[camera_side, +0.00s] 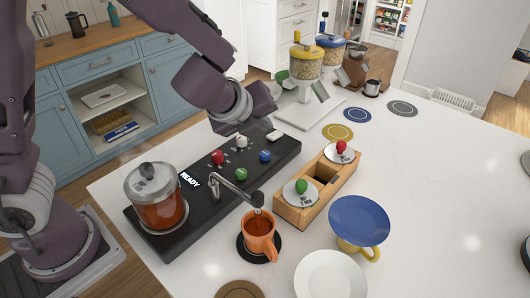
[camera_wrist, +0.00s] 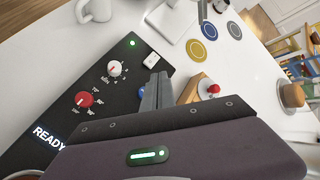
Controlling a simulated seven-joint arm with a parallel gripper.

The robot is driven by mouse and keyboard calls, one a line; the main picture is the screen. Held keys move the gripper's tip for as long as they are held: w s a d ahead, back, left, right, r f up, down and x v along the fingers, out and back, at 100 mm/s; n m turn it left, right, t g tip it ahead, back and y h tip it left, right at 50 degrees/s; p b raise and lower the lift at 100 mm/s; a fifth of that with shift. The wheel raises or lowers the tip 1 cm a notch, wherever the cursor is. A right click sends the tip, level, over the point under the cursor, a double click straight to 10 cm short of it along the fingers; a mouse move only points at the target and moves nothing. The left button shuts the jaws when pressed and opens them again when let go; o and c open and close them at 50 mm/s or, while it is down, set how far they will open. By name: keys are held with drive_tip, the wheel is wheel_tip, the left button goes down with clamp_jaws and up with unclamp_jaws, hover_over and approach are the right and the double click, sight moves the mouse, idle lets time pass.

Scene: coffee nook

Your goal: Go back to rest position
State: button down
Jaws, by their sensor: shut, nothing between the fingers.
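My gripper (camera_wrist: 158,80) is shut and empty in the wrist view, its fingers together over the far end of the black control panel (camera_wrist: 110,75). In the side view my purple hand (camera_side: 235,105) hangs above the back of that panel, and its fingertips cannot be made out. The panel shows a lit "READY" sign, red, white, green and blue knobs and a white switch (camera_side: 274,135). In the wrist view a small green light (camera_wrist: 132,43) glows near the switch.
A glass pot (camera_side: 157,205) of reddish-brown liquid stands on the panel's left end. An orange mug (camera_side: 259,240) of dark liquid stands beneath the spout. A wooden box (camera_side: 306,217), a blue plate (camera_side: 359,219) and grain dispensers (camera_side: 306,62) stand nearby. The right counter is clear.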

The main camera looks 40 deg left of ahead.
drive_tip(key=s+a+r+n+g+y, duration=0.2)
drive_tip(key=s+a+r+n, duration=0.5)
drive_tip(key=s+a+n, duration=0.4)
drive_tip(key=s+d+n+h, duration=0.1)
drive_tip(key=s+d+n, duration=0.1)
drive_tip(key=s+n, duration=0.2)
drive_tip(key=s+d+r+n+g+h, duration=0.1)
drive_tip(key=s+d+n, duration=0.1)
drive_tip(key=s+n, duration=0.3)
drive_tip(key=s+d+n+h, duration=0.2)
drive_tip(key=s+n, duration=0.2)
drive_tip(key=s, duration=0.3)
drive_tip(key=shift+r+n, duration=0.3)
drive_tip(key=shift+r, duration=0.1)
drive_tip(key=shift+d, duration=0.1)
drive_tip(key=shift+w, duration=0.1)
idle(1.4)
